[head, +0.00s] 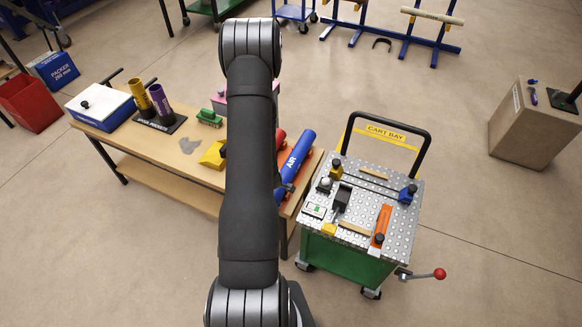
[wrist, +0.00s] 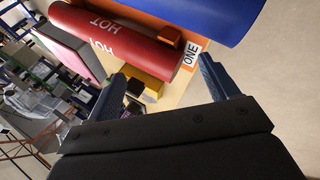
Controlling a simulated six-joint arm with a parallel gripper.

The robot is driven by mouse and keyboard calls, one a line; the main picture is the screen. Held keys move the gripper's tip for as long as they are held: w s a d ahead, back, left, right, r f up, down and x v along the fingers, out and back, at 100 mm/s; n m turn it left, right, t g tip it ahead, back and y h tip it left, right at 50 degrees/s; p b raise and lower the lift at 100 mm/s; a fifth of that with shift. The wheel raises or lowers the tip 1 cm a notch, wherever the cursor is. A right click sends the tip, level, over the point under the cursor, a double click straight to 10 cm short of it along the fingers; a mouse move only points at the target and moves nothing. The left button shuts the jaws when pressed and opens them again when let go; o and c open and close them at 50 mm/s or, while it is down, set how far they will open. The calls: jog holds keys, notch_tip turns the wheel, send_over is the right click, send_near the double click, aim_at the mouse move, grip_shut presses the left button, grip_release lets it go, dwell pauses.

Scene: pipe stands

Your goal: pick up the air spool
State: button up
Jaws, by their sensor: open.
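The air spool (head: 297,152) is a blue cylinder marked AIR, lying at the right end of the wooden table. It also shows in the wrist view (wrist: 205,12), cut off by the top edge. My gripper (wrist: 164,84) is open, with nothing between its fingers. In the wrist view the fingers point toward the red HOT spool (wrist: 125,38) and an orange piece with a ONE label (wrist: 191,54), with the blue spool beyond. The gripper appears apart from the air spool. In the head view my arm hides part of the table and most of the gripper.
The wooden table (head: 162,172) also holds a yellow block (head: 213,155), a green brush (head: 209,118) and yellow and purple cylinders on a dark stand. The CART BAY cart (head: 345,262) stands close to the table's right, its perforated top carrying several fixtures.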

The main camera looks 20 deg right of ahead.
jog(key=w+d+r+n+g+h, duration=0.1)
jog(key=w+d+r+n+g, duration=0.2)
jog(key=n, duration=0.4)
jog(key=n+g+h, duration=0.1)
jog(key=n+h, duration=0.1)
jog(key=n, duration=0.4)
send_near(290, 164)
jog(key=x, duration=0.7)
jog(key=shift+w+d, duration=0.25)
jog(key=shift+d, duration=0.1)
jog(key=x, duration=0.4)
jog(key=shift+s+a+f, duration=0.25)
jog(key=shift+a+f, duration=0.05)
jog(key=shift+w+d+f, duration=0.15)
jog(key=shift+w+f, duration=0.05)
jog(key=shift+f, duration=0.3)
jog(key=shift+c, duration=0.2)
jog(key=shift+r, duration=0.1)
jog(key=c, duration=1.4)
